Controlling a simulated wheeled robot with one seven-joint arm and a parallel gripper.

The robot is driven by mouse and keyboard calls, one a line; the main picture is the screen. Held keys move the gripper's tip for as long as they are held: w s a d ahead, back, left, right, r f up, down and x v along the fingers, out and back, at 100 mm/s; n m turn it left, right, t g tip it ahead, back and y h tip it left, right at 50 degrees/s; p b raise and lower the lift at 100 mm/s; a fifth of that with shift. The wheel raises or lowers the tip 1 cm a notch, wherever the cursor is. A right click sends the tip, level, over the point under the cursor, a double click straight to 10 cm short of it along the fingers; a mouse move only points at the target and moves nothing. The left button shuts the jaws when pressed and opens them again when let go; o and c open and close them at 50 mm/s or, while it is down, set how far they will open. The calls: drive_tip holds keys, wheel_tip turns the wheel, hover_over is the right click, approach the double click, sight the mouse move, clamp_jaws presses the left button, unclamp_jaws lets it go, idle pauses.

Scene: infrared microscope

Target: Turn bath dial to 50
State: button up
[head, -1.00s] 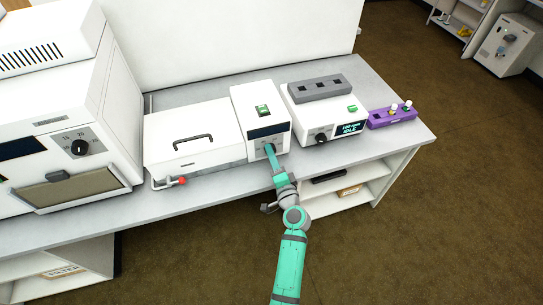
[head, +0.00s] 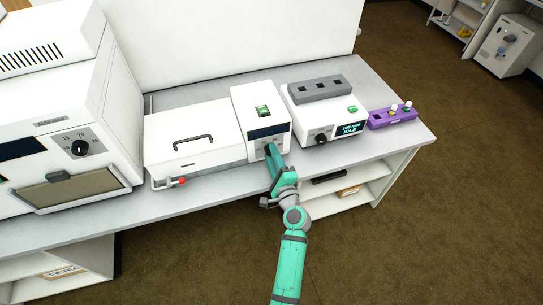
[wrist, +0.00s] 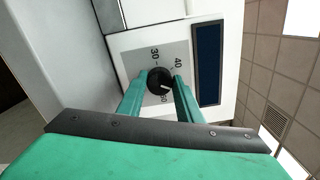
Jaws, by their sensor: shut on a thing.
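The bath dial (wrist: 160,80) is a round black knob on a grey scale plate, seen in the wrist view. The scale shows 30 and 40, and a partly covered label ending in 0 sits below the knob. A pale pointer mark on the knob faces down and slightly right, toward that covered label. My gripper (wrist: 159,88) is shut on the dial, with one teal finger on each side. In the head view my gripper (head: 270,150) reaches the lower front of the white bath control unit (head: 258,101) and hides most of the dial.
A white lidded box (head: 195,135) with a red-tipped lever (head: 182,181) adjoins the unit on the left. A white device (head: 322,112) with a black knob and lit display stands close on the right. A purple rack (head: 390,118) is farther right. Bare bench runs along the front.

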idle(0.3)
drive_tip(key=o, duration=1)
drive_tip(key=shift+o, duration=0.2)
drive_tip(key=v, duration=1.1)
